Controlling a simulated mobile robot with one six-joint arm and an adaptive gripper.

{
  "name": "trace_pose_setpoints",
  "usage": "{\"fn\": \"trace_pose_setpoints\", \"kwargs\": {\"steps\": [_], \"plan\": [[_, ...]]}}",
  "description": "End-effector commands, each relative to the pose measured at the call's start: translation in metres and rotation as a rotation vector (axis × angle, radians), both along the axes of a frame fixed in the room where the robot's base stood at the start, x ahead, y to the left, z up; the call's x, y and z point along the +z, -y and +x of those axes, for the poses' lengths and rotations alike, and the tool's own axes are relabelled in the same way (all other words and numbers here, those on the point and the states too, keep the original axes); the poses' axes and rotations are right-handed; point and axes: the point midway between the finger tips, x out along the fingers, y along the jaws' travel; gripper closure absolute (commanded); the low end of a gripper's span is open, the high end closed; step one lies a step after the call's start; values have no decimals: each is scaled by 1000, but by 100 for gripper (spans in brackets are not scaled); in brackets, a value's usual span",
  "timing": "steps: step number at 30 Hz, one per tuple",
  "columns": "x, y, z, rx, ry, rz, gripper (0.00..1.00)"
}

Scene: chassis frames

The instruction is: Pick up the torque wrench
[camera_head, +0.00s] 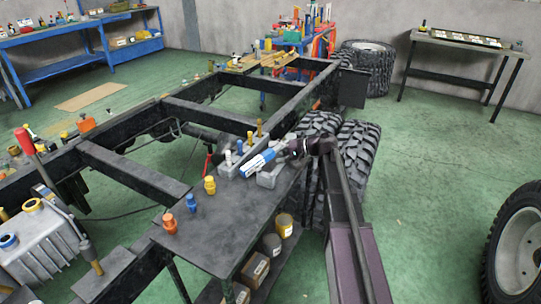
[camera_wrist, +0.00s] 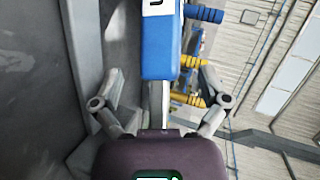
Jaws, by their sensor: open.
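A blue and white tool (camera_head: 257,162) lies over grey blocks at the far end of the dark work plate. In the wrist view the blue body (camera_wrist: 159,45) has a white panel with a dark mark, and a thin pale shaft runs from it towards my palm. It looks like the torque wrench, but I cannot tell for certain. My gripper (camera_head: 287,153) is right beside it. In the wrist view my gripper (camera_wrist: 161,103) is open, with one finger on each side of the shaft and a gap to both. The shaft's near end is hidden by my palm.
The dark plate (camera_head: 222,220) holds yellow, blue and orange fittings. Grey blocks (camera_head: 268,178) lie under the tool. Black chassis rails (camera_head: 130,172) run behind, and tyres (camera_head: 357,150) stand close to my arm.

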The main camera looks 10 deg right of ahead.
Motion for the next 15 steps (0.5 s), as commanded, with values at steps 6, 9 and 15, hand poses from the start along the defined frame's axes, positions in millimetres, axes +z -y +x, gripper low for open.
{"fn": "trace_pose_setpoints", "kwargs": {"steps": [6, 9, 15], "plan": [[0, 0, 0, 0, 0, 0, 23], [0, 0, 0, 0, 0, 0, 53], [0, 0, 0, 0, 0, 0, 100]]}}
